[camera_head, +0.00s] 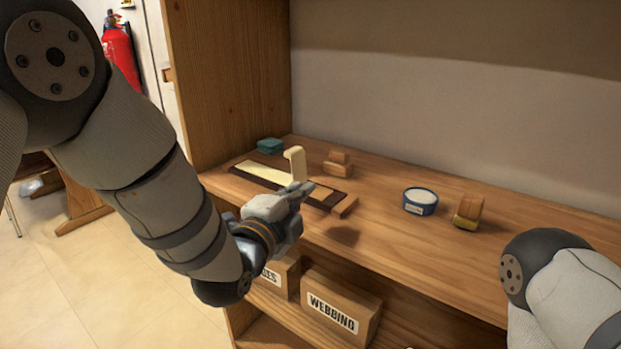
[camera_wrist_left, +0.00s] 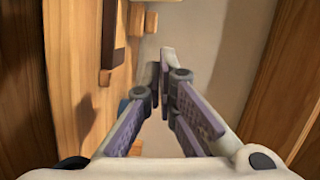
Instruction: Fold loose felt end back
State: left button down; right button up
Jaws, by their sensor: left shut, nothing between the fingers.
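A cream felt strip (camera_head: 262,172) lies along a dark base (camera_head: 243,173) on the wooden shelf. Its loose end (camera_head: 295,160) stands up and curls over at the top. My right gripper is out of view.
A teal block (camera_head: 270,146) lies behind the base. Wooden blocks (camera_head: 338,164), a blue tin with white contents (camera_head: 420,200) and a wooden block with a yellow underside (camera_head: 468,212) stand to the right. A side panel (camera_head: 235,85) bounds the left; boxes (camera_head: 340,305) sit below.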

aim_at(295, 167)
pick_arm(q)
jog(key=x, duration=0.3)
jog(key=b+x, duration=0.1)
jog(key=x, duration=0.2)
jog(key=r+b+x, duration=0.1)
jog(key=x, duration=0.2)
jog(key=shift+w+d, duration=0.2)
jog(key=shift+w, duration=0.05)
jog(key=w+a, duration=0.2)
jog(key=shift+w+a+r, duration=0.2)
jog(key=shift+a, duration=0.1)
jog(key=shift+w+a, duration=0.15)
jog(key=shift+a, duration=0.05)
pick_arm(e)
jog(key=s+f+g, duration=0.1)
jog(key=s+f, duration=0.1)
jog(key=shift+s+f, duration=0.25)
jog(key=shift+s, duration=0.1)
